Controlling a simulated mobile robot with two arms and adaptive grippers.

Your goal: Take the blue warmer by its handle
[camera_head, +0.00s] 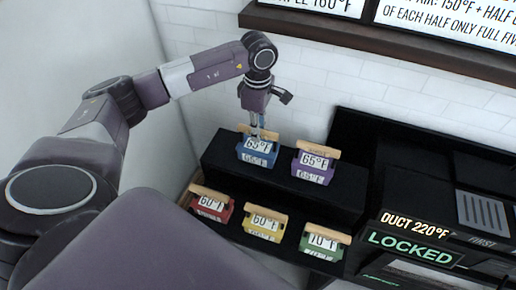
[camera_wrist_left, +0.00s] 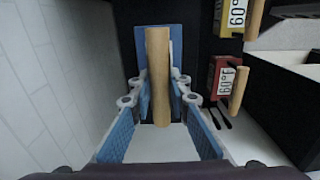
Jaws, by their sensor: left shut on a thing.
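The blue warmer (camera_head: 258,152) stands on the upper black step, with a wooden handle on top and a 65°F label on its front. My left gripper (camera_head: 257,132) comes down on it from above. In the left wrist view the wooden handle (camera_wrist_left: 159,75) lies between the two fingers (camera_wrist_left: 158,95), with the blue body (camera_wrist_left: 142,100) beneath it. The fingers are shut on the handle. The warmer looks upright and at the step; whether it is lifted I cannot tell. My right gripper is not in view.
A purple warmer (camera_head: 313,166) stands right beside the blue one. Red (camera_head: 212,206), yellow (camera_head: 265,222) and green (camera_head: 325,241) warmers stand on the lower step. A black machine (camera_head: 430,210) reading LOCKED is at the right. A white brick wall (camera_head: 310,75) is close behind.

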